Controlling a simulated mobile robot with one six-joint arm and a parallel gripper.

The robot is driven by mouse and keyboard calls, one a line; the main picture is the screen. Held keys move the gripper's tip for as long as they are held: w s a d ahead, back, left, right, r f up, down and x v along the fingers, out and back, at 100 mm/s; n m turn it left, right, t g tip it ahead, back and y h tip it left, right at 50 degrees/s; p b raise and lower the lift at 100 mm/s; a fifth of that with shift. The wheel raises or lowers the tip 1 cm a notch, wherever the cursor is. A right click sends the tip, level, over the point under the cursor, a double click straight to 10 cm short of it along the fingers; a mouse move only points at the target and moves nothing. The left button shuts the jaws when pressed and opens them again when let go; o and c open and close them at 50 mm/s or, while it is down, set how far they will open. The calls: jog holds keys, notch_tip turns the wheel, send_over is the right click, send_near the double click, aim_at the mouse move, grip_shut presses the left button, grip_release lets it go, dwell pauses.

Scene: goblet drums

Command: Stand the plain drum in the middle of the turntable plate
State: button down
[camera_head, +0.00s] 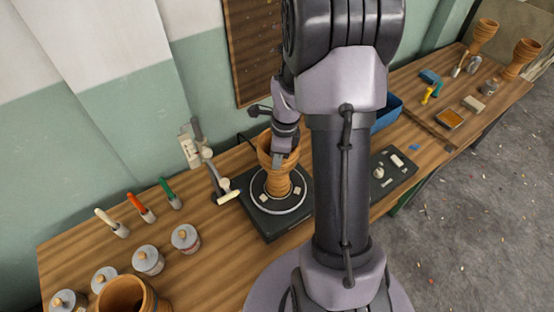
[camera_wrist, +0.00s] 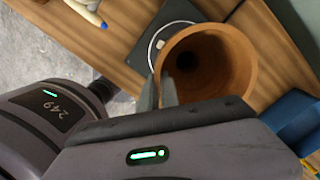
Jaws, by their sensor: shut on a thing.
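The plain drum (camera_head: 277,178) is a brown goblet-shaped drum, upright over the middle of the turntable plate (camera_head: 262,208). I cannot tell whether its foot touches the plate. The plate is round with a light ring, on a dark square base. My gripper (camera_head: 279,157) is at the drum's upper rim and shut on its wall. In the wrist view, the two fingers (camera_wrist: 159,92) pinch the near rim of the drum (camera_wrist: 215,60), whose open mouth faces the camera. My arm covers part of the bench right of the drum.
A hammer (camera_head: 222,187) lies near the turntable. A blue bin (camera_head: 386,114) and a dark control panel (camera_head: 385,176) are to the right. More drums (camera_head: 521,58) stand at the far right.

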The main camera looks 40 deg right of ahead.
jog(key=shift+f, duration=0.1)
jog(key=c, duration=1.6)
grip_release()
